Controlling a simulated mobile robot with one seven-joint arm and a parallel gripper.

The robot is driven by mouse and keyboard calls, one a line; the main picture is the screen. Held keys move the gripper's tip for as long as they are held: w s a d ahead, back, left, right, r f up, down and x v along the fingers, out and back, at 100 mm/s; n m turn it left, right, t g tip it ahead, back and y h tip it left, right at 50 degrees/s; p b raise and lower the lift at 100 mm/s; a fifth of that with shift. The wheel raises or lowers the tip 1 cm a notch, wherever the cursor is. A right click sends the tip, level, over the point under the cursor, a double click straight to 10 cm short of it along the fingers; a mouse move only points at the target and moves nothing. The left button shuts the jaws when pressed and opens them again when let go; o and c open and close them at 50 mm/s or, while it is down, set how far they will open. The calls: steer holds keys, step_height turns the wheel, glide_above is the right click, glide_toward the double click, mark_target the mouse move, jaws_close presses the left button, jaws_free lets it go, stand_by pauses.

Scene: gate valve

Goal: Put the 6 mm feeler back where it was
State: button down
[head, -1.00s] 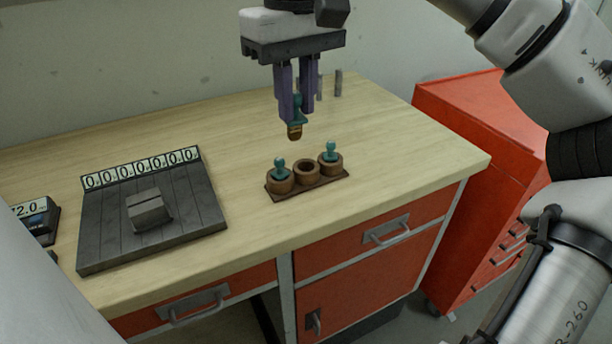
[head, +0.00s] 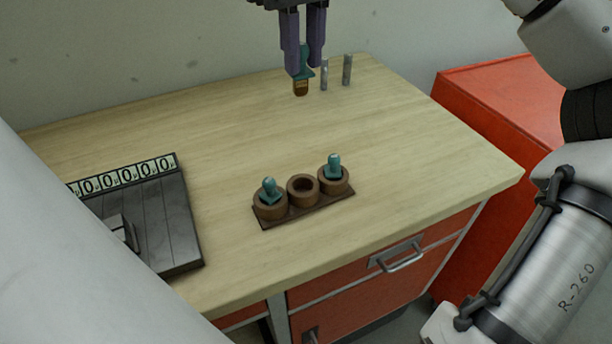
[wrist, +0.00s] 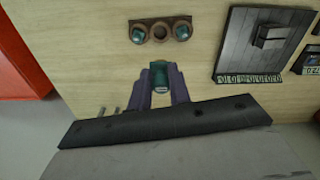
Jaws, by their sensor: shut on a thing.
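My gripper (head: 302,64) is shut on a feeler (head: 301,86) with a teal handle and a brown lower end, held upright above the bench. It also shows between the purple fingers in the wrist view (wrist: 159,78). A brown rack (head: 316,208) with three round cups stands on the bench below. The left cup (head: 270,207) and right cup (head: 335,181) each hold a teal-handled feeler. The middle cup (head: 303,188) is empty. The held feeler is apart from the rack, farther back. I cannot read a size on any feeler.
A dark grooved plate (head: 168,225) with a row of digit dials (head: 122,173) and a grey block lies at the left. Two grey pins (head: 335,73) stand near the back edge. A red cabinet (head: 490,110) is at the right.

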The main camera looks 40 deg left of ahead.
step_height(320, 180, down, 20)
steer(key=shift+s+r+b, duration=0.1)
steer(key=shift+b, duration=0.45)
steer(key=c, duration=1.3)
jaws_free()
steer(key=shift+f, duration=0.2)
step_height(320, 180, up, 12)
steer(key=shift+r, duration=0.2)
steer(key=shift+o, duration=0.5)
